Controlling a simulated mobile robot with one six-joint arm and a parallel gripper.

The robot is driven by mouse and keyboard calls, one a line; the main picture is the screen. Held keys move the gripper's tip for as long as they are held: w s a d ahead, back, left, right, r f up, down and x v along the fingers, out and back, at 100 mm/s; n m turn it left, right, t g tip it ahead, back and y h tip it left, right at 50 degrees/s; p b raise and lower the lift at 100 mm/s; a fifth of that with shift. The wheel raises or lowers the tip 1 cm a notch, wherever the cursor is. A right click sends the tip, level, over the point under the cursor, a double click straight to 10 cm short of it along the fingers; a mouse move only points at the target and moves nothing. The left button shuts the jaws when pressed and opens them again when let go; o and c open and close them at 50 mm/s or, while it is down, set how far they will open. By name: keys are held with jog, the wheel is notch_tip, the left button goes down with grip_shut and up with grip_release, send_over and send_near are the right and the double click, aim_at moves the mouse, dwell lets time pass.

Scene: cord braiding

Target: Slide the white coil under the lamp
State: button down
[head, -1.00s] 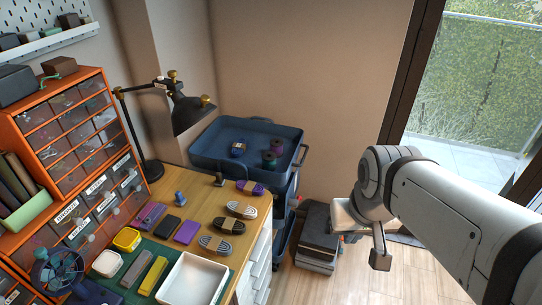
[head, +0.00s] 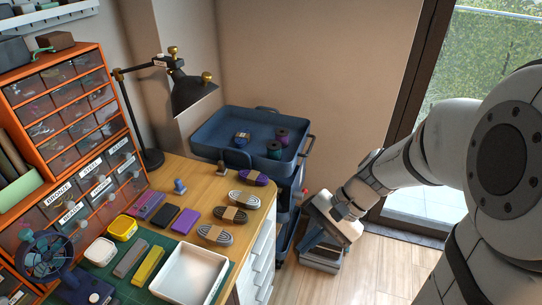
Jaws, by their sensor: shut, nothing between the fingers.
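The white coil (head: 244,200), a pale bundle with a tan band, lies near the right edge of the wooden desk (head: 206,183), between a purple coil and grey coils. The black lamp (head: 190,94) stands at the back left of the desk, its shade tilted over the back part. The coil is to the right of and in front of the shade, not beneath it. My gripper (head: 311,238) is shut and empty, off the desk to the right, low in front of a dark stack on the floor. Its fingertips are small and hard to make out.
A purple coil (head: 254,178) lies behind the white one, a grey coil (head: 215,235) in front. A small blue-grey peg (head: 180,186) and a purple box (head: 186,221) stand left. A white tray (head: 190,275) is at the front. A blue trolley (head: 225,125) stands behind the desk.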

jog(key=w+a+f+m+t+y+b, duration=0.1)
jog(key=w+a+f+m+y+b, duration=0.1)
jog(key=w+f+m+y+b, duration=0.45)
jog(key=m+t+y+b, duration=0.2)
jog(key=m+t+y, duration=0.1)
jog(key=m+t, duration=0.65)
send_near(260, 205)
jog(key=shift+g+h, duration=0.25)
jog(key=x, duration=0.2)
jog(key=b+x, duration=0.1)
jog(key=x, duration=0.1)
jog(key=r+x, duration=0.1)
jog(key=x, duration=0.1)
jog(key=shift+a, duration=0.45)
jog(key=shift+w, duration=0.1)
